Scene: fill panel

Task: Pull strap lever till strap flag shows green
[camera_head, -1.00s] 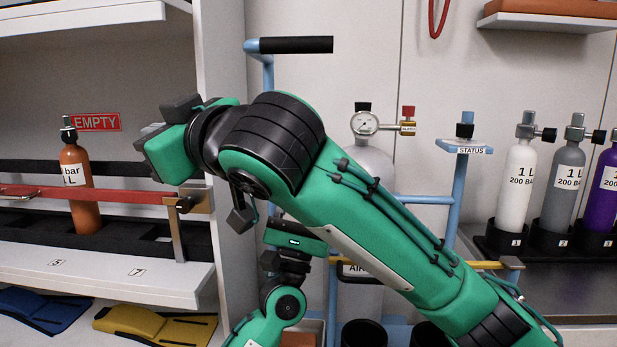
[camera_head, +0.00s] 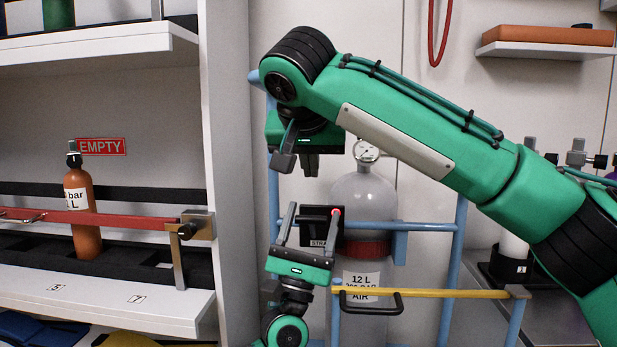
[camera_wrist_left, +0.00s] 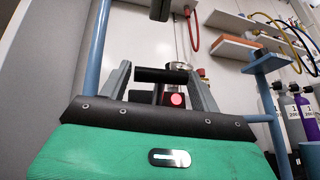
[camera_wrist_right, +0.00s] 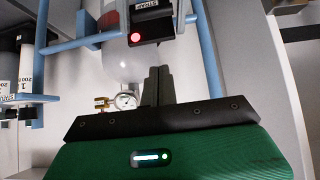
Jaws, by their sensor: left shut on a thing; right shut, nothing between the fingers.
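The black strap box (camera_head: 318,222), labelled STRAP, sits at the left of the grey air cylinder (camera_head: 368,195). Its strap flag (camera_head: 337,212) shows red, also in the left wrist view (camera_wrist_left: 177,99) and right wrist view (camera_wrist_right: 135,37). My left gripper (camera_head: 308,214) reaches up from below, fingers at either side of the box front. In the left wrist view the fingers are shut on a black bar, the strap lever (camera_wrist_left: 162,75). My right gripper (camera_head: 310,168) points down above the box, shut and empty, apart from it.
Blue trolley rails (camera_head: 420,227) frame the cylinder. A yellow bar (camera_head: 430,293) with a black handle (camera_head: 370,303) crosses in front, low down. A shelf with an orange bottle (camera_head: 80,205) stands at left. My right forearm crosses the upper right.

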